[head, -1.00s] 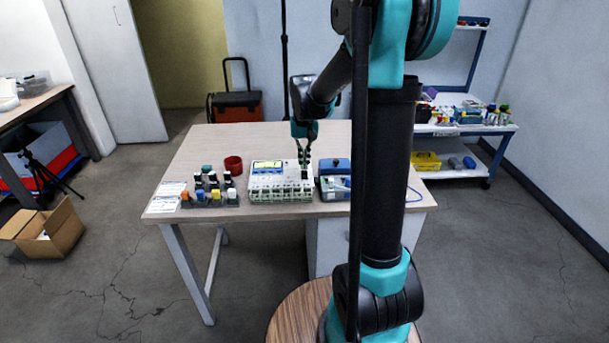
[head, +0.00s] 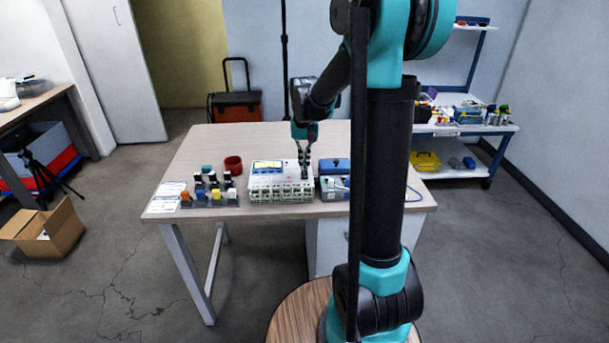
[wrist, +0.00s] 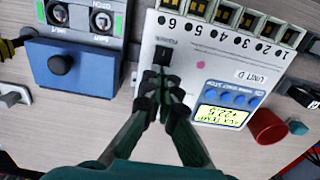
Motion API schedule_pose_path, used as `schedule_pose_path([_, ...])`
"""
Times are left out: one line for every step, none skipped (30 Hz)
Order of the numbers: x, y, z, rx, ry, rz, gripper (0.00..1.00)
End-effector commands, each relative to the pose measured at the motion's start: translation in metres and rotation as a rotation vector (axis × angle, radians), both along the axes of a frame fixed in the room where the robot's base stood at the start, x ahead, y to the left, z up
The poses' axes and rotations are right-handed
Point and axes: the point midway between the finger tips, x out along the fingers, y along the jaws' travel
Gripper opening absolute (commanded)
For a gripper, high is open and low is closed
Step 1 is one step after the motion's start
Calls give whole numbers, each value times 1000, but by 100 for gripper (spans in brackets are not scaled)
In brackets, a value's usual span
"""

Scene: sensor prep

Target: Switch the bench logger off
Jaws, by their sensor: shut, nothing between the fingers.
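The bench logger (head: 266,190) is a white box on the table, with a row of numbered terminals and a lit yellow display (wrist: 219,118). In the wrist view the logger (wrist: 200,72) appears upside down, marked UNIT D. A small black switch (wrist: 162,54) sits on its face near a small label. My gripper (wrist: 162,80) is shut and empty. Its dark fingertips are right beside the switch, over the logger's face; I cannot tell if they touch it. In the head view my gripper (head: 304,174) points down over the logger's right part. The switch is hard to make out there.
A blue-topped device (head: 334,167) with a dark knob (wrist: 60,64) stands close beside the logger. A rack of coloured-capped bottles (head: 210,199) and a red round container (head: 233,165) are on its other side. The table's back (head: 255,138) is clear.

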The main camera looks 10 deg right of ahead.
Motion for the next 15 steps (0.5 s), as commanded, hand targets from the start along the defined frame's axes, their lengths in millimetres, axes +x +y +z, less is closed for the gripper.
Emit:
schedule_pose_path([0, 0, -1, 0, 0, 0, 0])
schedule_pose_path([0, 0, -1, 0, 0, 0, 0])
schedule_pose_path([0, 0, -2, 0, 0, 0, 0])
schedule_pose_path([0, 0, -2, 0, 0, 0, 0])
schedule_pose_path([0, 0, -3, 0, 0, 0, 0])
schedule_pose_path([0, 0, -3, 0, 0, 0, 0])
schedule_pose_path([0, 0, -4, 0, 0, 0, 0])
schedule_pose_path([0, 0, -4, 0, 0, 0, 0])
schedule_pose_path([0, 0, -4, 0, 0, 0, 0])
schedule_pose_path([0, 0, -5, 0, 0, 0, 0])
schedule_pose_path([0, 0, -5, 0, 0, 0, 0])
schedule_pose_path([0, 0, -6, 0, 0, 0, 0])
schedule_pose_path([0, 0, -6, 0, 0, 0, 0])
schedule_pose_path([0, 0, -6, 0, 0, 0, 0])
schedule_pose_path([0, 0, -7, 0, 0, 0, 0])
